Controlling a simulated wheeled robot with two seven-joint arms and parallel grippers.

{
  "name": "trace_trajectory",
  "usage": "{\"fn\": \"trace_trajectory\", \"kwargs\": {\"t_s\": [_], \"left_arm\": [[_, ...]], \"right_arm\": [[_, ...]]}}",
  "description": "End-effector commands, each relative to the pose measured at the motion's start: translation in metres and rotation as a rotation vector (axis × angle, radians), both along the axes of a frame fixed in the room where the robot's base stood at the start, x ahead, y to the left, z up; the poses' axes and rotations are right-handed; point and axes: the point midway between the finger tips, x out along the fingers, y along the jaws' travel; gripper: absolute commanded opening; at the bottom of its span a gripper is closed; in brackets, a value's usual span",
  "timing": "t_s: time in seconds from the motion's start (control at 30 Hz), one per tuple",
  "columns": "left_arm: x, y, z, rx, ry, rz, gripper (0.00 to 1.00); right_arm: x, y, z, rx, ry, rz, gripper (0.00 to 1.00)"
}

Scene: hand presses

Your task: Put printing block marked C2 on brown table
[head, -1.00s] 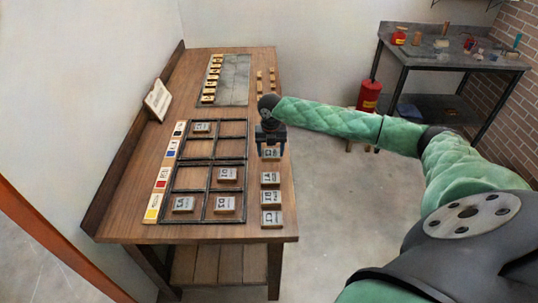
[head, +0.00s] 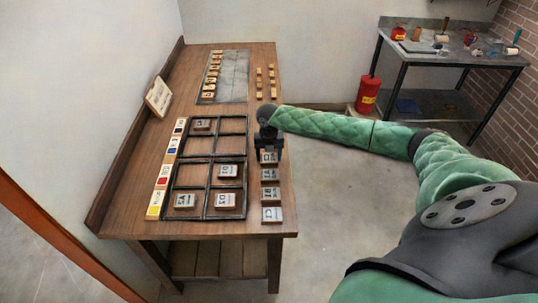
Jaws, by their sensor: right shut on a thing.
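The brown table (head: 130,205) stands at the left with several printing blocks on it. My right gripper (head: 269,149) is over the table's right edge strip, pointing down, shut on a printing block (head: 268,158) at the far end of a short column of blocks. The gripper hides part of this block, and its mark is too small to read. I cannot tell which block is C2, or whether the held block still touches the table. My left gripper is not in view.
Below the held block lie more blocks (head: 270,174), (head: 272,214). A dark divided frame (head: 211,189) holds several blocks beside colour cards (head: 162,178). A grey plate (head: 234,75) lies at the far end. A red canister (head: 367,93) stands near a dark workbench (head: 440,55).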

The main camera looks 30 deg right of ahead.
Motion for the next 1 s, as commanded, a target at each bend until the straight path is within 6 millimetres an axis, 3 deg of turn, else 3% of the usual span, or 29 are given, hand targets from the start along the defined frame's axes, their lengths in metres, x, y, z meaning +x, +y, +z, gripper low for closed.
{"fn": "trace_trajectory", "kwargs": {"t_s": [0.03,0.07,0.13,0.17,0.6,1.0], "left_arm": [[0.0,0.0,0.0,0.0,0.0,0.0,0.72],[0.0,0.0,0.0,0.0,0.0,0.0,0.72],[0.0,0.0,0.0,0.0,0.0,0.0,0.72],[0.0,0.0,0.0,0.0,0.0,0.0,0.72],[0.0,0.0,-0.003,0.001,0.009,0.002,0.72],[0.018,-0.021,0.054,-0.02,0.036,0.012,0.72]], "right_arm": [[0.0,0.0,-0.002,0.001,0.001,0.0,0.39],[0.0,0.0,-0.001,0.0,0.0,0.0,0.69],[0.0,0.0,-0.001,0.0,0.0,0.0,0.83],[0.0,0.0,-0.001,0.0,0.0,0.0,0.85],[0.0,-0.001,0.007,0.0,-0.002,-0.001,0.85],[0.001,0.0,0.069,-0.001,-0.003,0.0,0.85]]}}
